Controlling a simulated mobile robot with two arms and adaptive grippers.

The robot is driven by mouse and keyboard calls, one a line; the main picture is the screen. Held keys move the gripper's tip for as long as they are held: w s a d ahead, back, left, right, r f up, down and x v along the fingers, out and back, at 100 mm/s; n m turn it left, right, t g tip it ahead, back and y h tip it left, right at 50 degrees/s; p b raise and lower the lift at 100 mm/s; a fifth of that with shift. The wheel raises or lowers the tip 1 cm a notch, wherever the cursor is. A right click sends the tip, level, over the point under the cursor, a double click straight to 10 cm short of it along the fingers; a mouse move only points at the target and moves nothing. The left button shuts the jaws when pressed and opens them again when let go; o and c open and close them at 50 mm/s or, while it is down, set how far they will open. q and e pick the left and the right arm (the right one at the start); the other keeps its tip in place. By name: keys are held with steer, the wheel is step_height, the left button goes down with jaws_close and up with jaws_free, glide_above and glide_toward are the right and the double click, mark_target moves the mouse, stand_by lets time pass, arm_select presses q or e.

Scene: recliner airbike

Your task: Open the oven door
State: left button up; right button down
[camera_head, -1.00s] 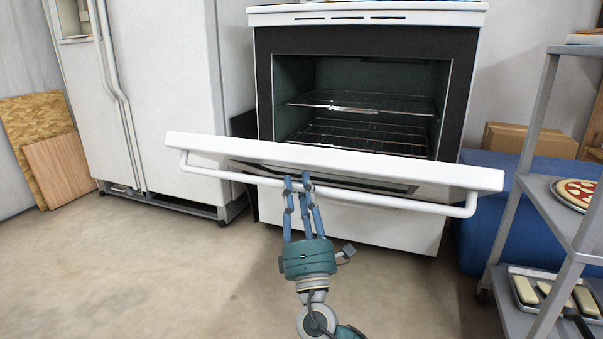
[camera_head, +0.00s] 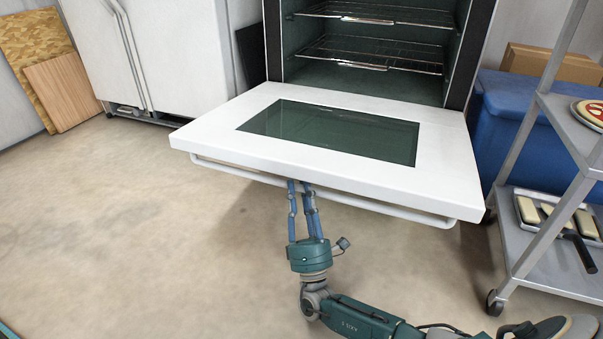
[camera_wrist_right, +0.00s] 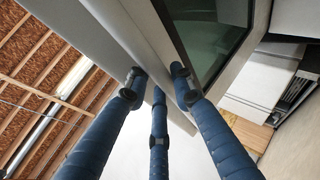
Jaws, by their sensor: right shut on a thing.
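The white oven door (camera_head: 215,133) is folded far down and lies nearly flat in front of the oven cavity (camera_head: 370,45), its dark window facing up. The door's long white handle (camera_head: 395,209) runs along the front edge. My right gripper (camera_head: 302,187) is shut on the handle from below, a little left of its middle; the door edge hides the fingertips. In the right wrist view the blue fingers (camera_wrist_right: 158,90) reach up to the handle beside the door. The left gripper is in neither view.
A metal shelf cart (camera_head: 545,130) with a pizza (camera_head: 590,112) and a tray stands close on the right. A blue bin (camera_head: 510,105) and cardboard box (camera_head: 550,62) are behind it. A white fridge (camera_head: 165,50) stands back left. The floor at left is clear.

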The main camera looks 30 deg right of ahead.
steer(key=shift+w+d+f+h, duration=0.1)
steer(key=shift+d+f+h, duration=0.1)
steer(key=shift+f, duration=0.35)
steer(key=shift+w+d+f+h, duration=0.1)
steer(key=shift+d+f, duration=0.05)
steer(key=shift+f, duration=0.4)
steer(key=c, duration=1.6)
jaws_free()
steer(key=shift+c, duration=0.2)
steer(key=s+a, duration=0.3)
steer(key=s, duration=0.9)
steer(key=shift+s+a+f, duration=0.2)
steer(key=shift+a+f, duration=0.15)
steer(key=shift+f, duration=0.1)
